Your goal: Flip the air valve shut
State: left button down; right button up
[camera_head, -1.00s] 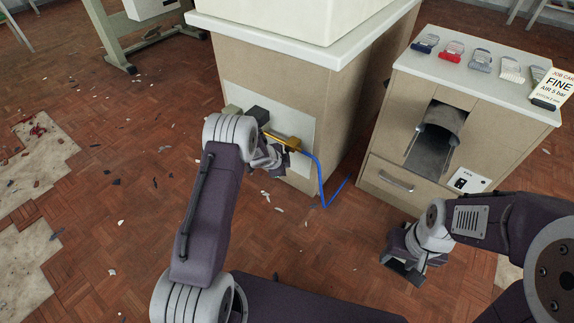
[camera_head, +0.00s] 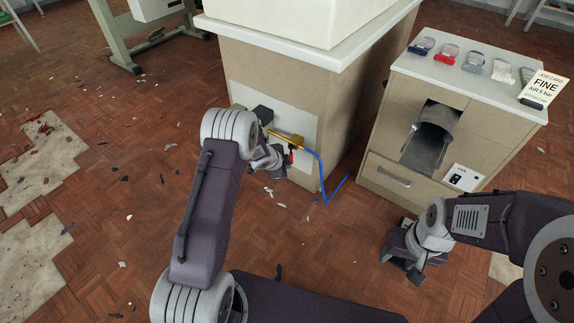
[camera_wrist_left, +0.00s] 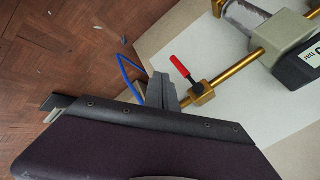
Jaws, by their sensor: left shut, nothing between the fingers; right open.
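The air valve is a brass body (camera_head: 289,140) on a brass pipe low on the cabinet's side. Its red lever (camera_head: 291,157) points down from the body. In the left wrist view the red lever (camera_wrist_left: 180,69) stands crosswise to the pipe, above the brass valve block (camera_wrist_left: 202,94). My left gripper (camera_head: 276,163) is shut and empty, just beside the valve. Its grey fingers (camera_wrist_left: 164,92) show left of the valve block, and I cannot tell whether they touch it. My right gripper (camera_head: 408,265) is open and empty, low over the floor, away from the valve.
A blue hose (camera_head: 321,175) runs from the valve towards the floor. A dark-fronted regulator (camera_wrist_left: 303,60) sits further along the pipe. Debris lies on the open floor.

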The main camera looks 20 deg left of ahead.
pick_arm(q)
jog(key=d+p+v, duration=0.1)
jog(key=p+v, duration=0.1)
jog(key=v, duration=0.5)
jog(key=shift+a, duration=0.4)
jog(key=shift+r, duration=0.1)
